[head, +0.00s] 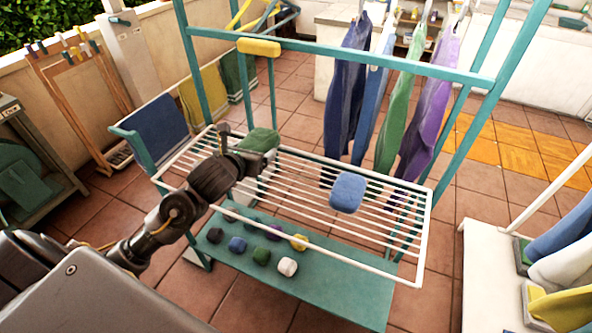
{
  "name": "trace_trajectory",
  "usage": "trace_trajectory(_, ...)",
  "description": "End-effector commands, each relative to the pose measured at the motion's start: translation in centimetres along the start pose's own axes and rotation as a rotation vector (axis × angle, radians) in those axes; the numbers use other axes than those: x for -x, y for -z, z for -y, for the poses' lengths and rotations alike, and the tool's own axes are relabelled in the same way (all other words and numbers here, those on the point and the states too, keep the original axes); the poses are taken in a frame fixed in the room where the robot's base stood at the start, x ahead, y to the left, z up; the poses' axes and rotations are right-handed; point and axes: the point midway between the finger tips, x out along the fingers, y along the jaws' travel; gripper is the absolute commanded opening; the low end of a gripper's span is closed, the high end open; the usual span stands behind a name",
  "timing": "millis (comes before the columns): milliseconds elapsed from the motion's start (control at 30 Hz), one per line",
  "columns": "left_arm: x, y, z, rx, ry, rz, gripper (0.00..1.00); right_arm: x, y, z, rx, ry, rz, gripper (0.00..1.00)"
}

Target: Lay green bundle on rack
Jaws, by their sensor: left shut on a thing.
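The green bundle (259,139) is at the left part of the white wire rack (424,215). My left gripper (246,154) is shut on the bundle, reaching it from the lower left. The bundle is over the rack's bars near its back-left side. I cannot tell whether it touches the bars. The gripper hides part of the bundle's near side. My right gripper is not in view.
A blue bundle (348,192) lies on the rack's right half. Blue, green and purple cloths (430,100) hang behind it from the teal frame (360,55). Several small coloured bundles sit on the teal lower shelf (330,292). The rack's middle bars are bare.

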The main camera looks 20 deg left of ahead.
Motion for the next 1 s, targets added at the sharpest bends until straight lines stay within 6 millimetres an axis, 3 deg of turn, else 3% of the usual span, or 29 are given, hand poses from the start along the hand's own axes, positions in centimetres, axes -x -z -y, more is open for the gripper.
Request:
trace_trajectory(167, -1.0, -0.2, -1.0, 0.000, -0.004, -0.003, 0.57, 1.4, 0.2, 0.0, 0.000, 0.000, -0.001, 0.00)
trace_trajectory(467, -7.1, 0.8, -6.3, 0.003, -0.005, -0.004, 0.57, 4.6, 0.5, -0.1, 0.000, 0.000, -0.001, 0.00)
trace_trajectory(700, -11.2, 4.0, -8.8, 0.005, -0.002, -0.002, 0.57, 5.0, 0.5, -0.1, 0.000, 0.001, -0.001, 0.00)
trace_trajectory(1000, -12.5, 4.9, -9.5, 0.000, 0.000, 0.001, 0.57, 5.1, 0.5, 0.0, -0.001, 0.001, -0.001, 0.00)
